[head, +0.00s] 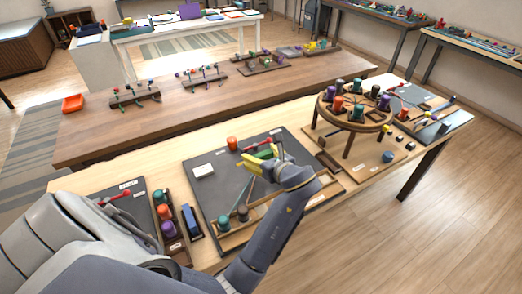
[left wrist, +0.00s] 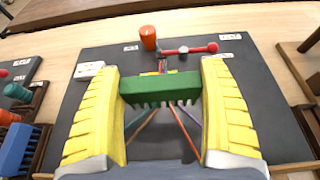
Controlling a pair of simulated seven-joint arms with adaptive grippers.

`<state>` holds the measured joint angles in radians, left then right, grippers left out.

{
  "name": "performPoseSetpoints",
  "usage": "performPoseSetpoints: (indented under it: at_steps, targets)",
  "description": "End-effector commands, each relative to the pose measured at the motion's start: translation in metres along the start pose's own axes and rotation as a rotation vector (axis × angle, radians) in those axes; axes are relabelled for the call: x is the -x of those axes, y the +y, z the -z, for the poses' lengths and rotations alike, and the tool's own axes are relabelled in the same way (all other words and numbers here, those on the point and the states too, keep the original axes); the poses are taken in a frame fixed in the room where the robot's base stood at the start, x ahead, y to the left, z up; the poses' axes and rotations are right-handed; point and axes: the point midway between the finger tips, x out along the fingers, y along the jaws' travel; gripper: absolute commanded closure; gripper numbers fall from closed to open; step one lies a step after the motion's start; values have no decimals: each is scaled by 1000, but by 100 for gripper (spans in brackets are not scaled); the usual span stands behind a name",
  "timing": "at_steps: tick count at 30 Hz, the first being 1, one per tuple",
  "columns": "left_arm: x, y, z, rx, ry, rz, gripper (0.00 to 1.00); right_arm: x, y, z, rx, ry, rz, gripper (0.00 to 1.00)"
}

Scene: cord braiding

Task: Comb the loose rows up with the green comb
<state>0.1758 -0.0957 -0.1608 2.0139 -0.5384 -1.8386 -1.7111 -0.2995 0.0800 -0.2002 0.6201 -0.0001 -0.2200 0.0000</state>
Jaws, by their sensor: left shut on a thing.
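The green comb (left wrist: 180,87) is held crosswise between the yellow fingers of my left gripper (left wrist: 160,92). Its teeth lie over several thin coloured cords (left wrist: 183,128), which fan out below it in the left wrist view. Whether the teeth are in among the cords I cannot tell. A short bundle of cord (left wrist: 162,67) shows just above the comb, under a red bar with a round knob (left wrist: 212,47). The rows themselves are mostly hidden by the comb. In the head view my left gripper (head: 263,160) is over the dark board (head: 215,205). My right gripper is not seen.
An orange bobbin (left wrist: 148,38) stands beside the red bar. A white block (left wrist: 89,70) lies at the board's left. A round wooden stand with bobbins (head: 326,119) is to the right.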

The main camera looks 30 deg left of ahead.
Motion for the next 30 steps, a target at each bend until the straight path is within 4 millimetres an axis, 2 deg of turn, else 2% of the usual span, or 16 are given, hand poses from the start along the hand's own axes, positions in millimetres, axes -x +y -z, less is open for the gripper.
performPoseSetpoints:
  at_steps: [18, 30]
  targets:
    - [-18, 0, 44, -2, -1, -1, 52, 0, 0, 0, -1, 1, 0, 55]
    - [-23, 0, 56, 0, 0, 0, 52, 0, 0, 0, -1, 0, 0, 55]
